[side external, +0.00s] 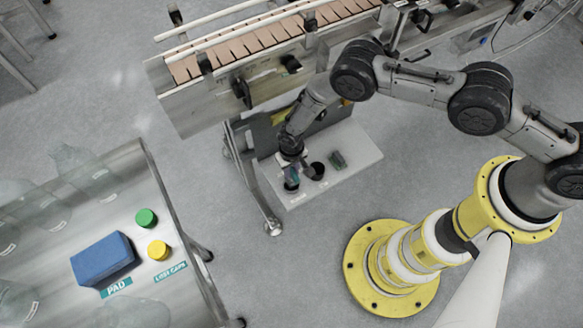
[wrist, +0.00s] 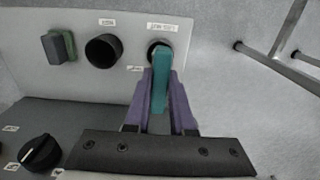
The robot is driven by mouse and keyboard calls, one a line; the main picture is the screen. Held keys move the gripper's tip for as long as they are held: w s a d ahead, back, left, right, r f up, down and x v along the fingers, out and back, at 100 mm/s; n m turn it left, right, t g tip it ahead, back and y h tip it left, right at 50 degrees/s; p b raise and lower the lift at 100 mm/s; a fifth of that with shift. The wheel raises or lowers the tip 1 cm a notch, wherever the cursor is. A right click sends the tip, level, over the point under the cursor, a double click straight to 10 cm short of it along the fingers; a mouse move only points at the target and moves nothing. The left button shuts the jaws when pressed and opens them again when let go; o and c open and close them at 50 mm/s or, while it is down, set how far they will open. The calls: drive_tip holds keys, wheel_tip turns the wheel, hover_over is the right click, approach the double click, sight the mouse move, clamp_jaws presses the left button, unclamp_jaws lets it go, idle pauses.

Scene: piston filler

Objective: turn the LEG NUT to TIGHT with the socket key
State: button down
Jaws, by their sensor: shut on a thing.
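My gripper (wrist: 160,90) has purple fingers shut on a teal bar, which I take to be the socket key (wrist: 161,75). The key's far end is at a dark round fitting (wrist: 151,46) under a small label on the pale panel (wrist: 125,15). This fitting appears to be the leg nut, and the key covers most of it. I cannot tell whether the key is fully seated on it. In the side view my gripper (side external: 291,168) is low over the pale shelf (side external: 355,150) below the conveyor, and the nut is hard to make out.
Beside the key are a black round holder (wrist: 103,50) and a grey-green block (wrist: 60,47). A black knob (wrist: 40,152) is at lower left. The conveyor (side external: 270,40) is above the shelf. A side table holds a blue pad (side external: 103,258), a green cap (side external: 146,218) and a yellow cap (side external: 158,250).

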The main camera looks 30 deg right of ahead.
drive_tip(key=shift+f, duration=1.45)
drive_tip(key=m, duration=1.1)
drive_tip(key=shift+m, duration=0.4)
drive_tip(key=m, duration=0.3)
drive_tip(key=shift+m, duration=0.3)
drive_tip(key=shift+r, duration=2.55)
drive_tip(key=shift+s+r, duration=0.75)
drive_tip(key=shift+r, duration=0.25)
drive_tip(key=shift+s+r, duration=0.75)
drive_tip(key=shift+r, duration=0.25)
